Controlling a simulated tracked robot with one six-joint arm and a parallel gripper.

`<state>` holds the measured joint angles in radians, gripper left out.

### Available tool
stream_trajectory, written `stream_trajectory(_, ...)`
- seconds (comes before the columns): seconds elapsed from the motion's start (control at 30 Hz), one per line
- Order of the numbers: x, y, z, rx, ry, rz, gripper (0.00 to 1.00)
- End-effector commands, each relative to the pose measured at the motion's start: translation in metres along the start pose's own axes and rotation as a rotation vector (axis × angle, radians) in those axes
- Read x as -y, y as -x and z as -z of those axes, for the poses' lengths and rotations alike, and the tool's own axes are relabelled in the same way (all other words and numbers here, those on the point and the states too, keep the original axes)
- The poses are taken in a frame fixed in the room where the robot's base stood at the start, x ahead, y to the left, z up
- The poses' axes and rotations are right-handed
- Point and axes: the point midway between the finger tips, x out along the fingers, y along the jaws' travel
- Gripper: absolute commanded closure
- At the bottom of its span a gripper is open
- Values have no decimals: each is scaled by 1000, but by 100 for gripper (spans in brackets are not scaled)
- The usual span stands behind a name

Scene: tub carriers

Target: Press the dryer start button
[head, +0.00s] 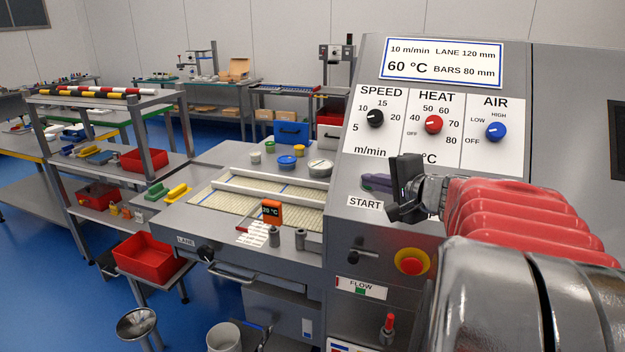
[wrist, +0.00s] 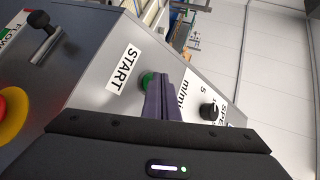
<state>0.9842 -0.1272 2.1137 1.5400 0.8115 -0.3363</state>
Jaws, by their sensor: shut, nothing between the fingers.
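The green start button (wrist: 146,80) shows in the wrist view beside the white START label (wrist: 122,69). My gripper (wrist: 161,78) is shut, its purple fingers together and empty. The fingertips overlap the right edge of the button in the wrist view; I cannot tell whether they touch it. In the head view my gripper (head: 371,182) is in front of the dryer panel, just above the START label (head: 365,204). The button itself is hidden there.
The SPEED knob (head: 375,118), red HEAT knob (head: 433,124) and blue AIR knob (head: 495,131) sit above my gripper. A red stop button (head: 411,262) on yellow and a black lever (head: 366,251) sit below. The conveyor (head: 212,197) lies to the left.

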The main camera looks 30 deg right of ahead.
Motion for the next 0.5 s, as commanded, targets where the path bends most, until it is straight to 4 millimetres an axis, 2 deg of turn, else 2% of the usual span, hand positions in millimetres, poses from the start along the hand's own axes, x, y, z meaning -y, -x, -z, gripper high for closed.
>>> stream_trajectory(0.5, 4, 5, -4, 1, 1, 2, 100)
